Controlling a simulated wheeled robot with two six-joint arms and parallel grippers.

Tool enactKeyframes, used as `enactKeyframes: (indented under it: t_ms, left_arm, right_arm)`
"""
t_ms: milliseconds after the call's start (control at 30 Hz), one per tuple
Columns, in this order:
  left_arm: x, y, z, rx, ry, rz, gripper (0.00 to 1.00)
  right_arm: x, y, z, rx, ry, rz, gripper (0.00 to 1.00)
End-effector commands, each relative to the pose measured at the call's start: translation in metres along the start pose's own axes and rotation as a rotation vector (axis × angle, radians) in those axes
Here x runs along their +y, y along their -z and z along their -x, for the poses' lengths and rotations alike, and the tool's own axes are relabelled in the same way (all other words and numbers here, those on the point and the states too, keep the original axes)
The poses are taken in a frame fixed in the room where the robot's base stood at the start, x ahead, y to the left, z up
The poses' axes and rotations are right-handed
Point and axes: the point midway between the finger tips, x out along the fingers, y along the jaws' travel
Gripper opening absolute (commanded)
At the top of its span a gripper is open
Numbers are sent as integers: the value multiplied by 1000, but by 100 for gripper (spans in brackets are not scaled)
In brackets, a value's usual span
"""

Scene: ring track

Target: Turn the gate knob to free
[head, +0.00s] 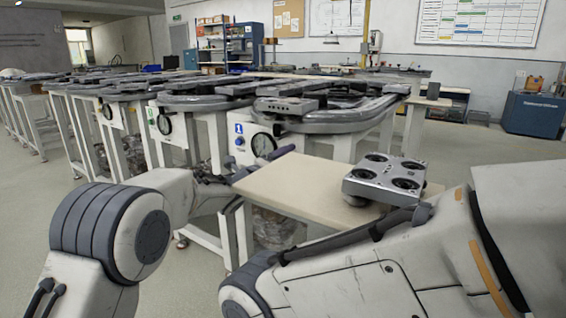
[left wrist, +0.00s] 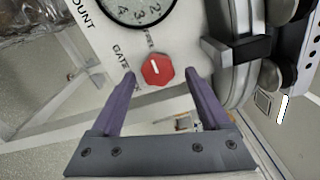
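The gate knob (left wrist: 157,69) is a red, many-sided knob with a white pointer line, on a white panel (left wrist: 105,40) marked GATE, below a round dial. In the left wrist view my left gripper (left wrist: 160,74) is open, one purple-grey finger on each side of the knob. A small gap shows between the knob and each finger; depth is hard to judge. In the head view my left gripper (head: 275,156) reaches to the panel beside the dial (head: 263,145); the knob cannot be made out there. My right arm crosses the lower right, but its gripper does not show.
A beige tabletop (head: 290,185) stands right of my left gripper, with a metal block with round recesses (head: 385,180) at its right end. The grey ring track (head: 330,118) lies behind the panel. Its edge (left wrist: 240,80) is close to my right-hand finger in the wrist view.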

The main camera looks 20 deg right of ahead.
Motion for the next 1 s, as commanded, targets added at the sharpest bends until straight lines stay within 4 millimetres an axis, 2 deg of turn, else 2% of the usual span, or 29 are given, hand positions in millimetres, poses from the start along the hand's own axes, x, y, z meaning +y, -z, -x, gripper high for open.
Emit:
enactKeyframes:
  t_ms: [367,567,800,1000]
  left_arm:
    - [1,-4,7,-7,-3,4,79]
    - [0,-4,33,-8,-4,3,79]
    - [0,-3,76,-6,-5,3,79]
    - [0,-2,100,-6,-3,2,79]
  right_arm:
    - [0,0,0,0,0,0,50]
    - [0,0,3,0,0,0,50]
    - [-1,0,8,0,0,0,50]
    - [-1,1,11,0,0,0,50]
